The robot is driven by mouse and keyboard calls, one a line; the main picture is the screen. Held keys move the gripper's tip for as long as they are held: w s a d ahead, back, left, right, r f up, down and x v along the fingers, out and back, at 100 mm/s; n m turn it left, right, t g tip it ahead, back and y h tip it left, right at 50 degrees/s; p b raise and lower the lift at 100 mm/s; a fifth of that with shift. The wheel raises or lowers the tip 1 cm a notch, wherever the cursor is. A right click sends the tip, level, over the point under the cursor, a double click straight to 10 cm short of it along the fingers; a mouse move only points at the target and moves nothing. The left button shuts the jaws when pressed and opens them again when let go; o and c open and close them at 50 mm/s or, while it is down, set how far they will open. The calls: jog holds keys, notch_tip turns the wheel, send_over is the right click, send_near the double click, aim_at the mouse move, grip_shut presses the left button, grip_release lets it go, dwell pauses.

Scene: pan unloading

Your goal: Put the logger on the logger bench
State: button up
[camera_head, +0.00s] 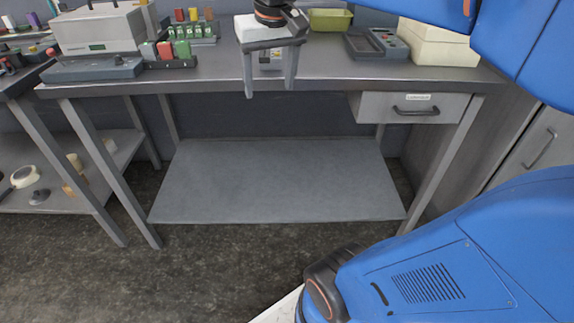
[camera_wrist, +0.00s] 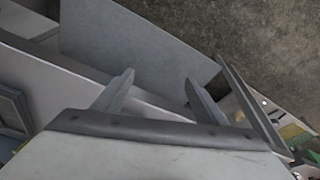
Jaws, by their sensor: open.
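My gripper (camera_head: 270,92) hangs over the front part of the grey workbench (camera_head: 350,74), its two fingers apart and pointing down. A small light-grey box (camera_head: 271,60) with a dark and yellow marking shows between the fingers, behind them. It may be the logger, but I cannot tell for sure. In the wrist view my gripper (camera_wrist: 159,78) is open and nothing is held between its fingers. The bench's front edge and its lower shelf (camera_wrist: 145,45) lie beyond the fingertips. I cannot tell which bench is the logger bench.
A grey machine (camera_head: 100,30), a rack of green pieces (camera_head: 188,32), a green bin (camera_head: 330,19), a dark tray (camera_head: 375,44) and a cream box (camera_head: 437,42) stand along the bench. A labelled drawer (camera_head: 415,108) is under its right end. The lower shelf is bare. Another bench (camera_head: 22,80) stands left.

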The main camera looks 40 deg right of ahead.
jog(key=s+a+f+n+t, duration=0.1)
jog(key=s+a+f, duration=0.1)
jog(key=s+f, duration=0.4)
jog(key=s+a+f+n+t, duration=0.1)
jog(key=s+a+f, duration=0.1)
jog(key=s+f, duration=0.4)
notch_tip(320, 180, down, 5)
jog(key=shift+s+r+n+y, duration=0.1)
jog(key=shift+s+n+y, duration=0.2)
jog(key=shift+y, duration=0.1)
